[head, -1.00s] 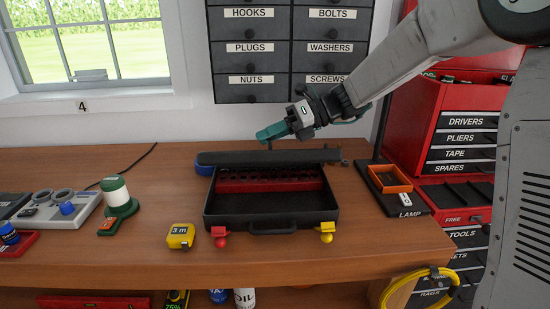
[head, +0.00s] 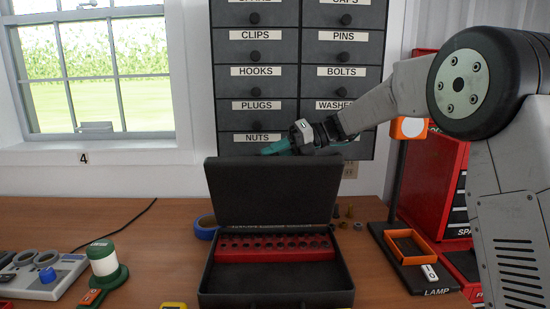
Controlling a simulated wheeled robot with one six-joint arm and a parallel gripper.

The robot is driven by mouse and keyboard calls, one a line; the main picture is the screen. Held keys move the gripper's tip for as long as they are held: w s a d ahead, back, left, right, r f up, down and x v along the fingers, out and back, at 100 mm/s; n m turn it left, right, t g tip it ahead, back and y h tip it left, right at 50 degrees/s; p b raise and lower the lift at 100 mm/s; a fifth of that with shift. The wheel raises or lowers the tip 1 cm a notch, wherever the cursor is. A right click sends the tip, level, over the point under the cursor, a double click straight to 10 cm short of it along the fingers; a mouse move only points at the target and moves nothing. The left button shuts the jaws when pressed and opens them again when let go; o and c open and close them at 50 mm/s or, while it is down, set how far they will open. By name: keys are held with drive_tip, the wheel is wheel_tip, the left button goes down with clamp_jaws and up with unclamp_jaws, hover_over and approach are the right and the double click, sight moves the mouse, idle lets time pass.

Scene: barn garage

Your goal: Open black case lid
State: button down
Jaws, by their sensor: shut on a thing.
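The black case (head: 345,283) lies on the wooden bench with its lid (head: 272,190) raised steeply at the back. A red tray (head: 275,250) with a row of holes shows inside it. My gripper (head: 268,150), with teal fingers, is at the lid's top edge and shut on it. The lid hides part of the fingertips, so the exact contact does not show. The case's front is cut off by the bottom of the picture.
Blue tape (head: 204,228) lies left of the lid. A green-and-white container (head: 103,265) stands farther left. The lamp base (head: 420,272) with an orange tray (head: 408,246) is at right. Labelled drawers (head: 258,87) hang behind my gripper.

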drive_tip(key=shift+w+a+f, duration=0.1)
drive_tip(key=shift+w+f, duration=0.05)
drive_tip(key=shift+w, duration=0.15)
drive_tip(key=c, duration=1.2)
unclamp_jaws()
drive_tip(key=shift+w, duration=0.1)
drive_tip(key=shift+c, duration=0.2)
drive_tip(key=v, duration=0.8)
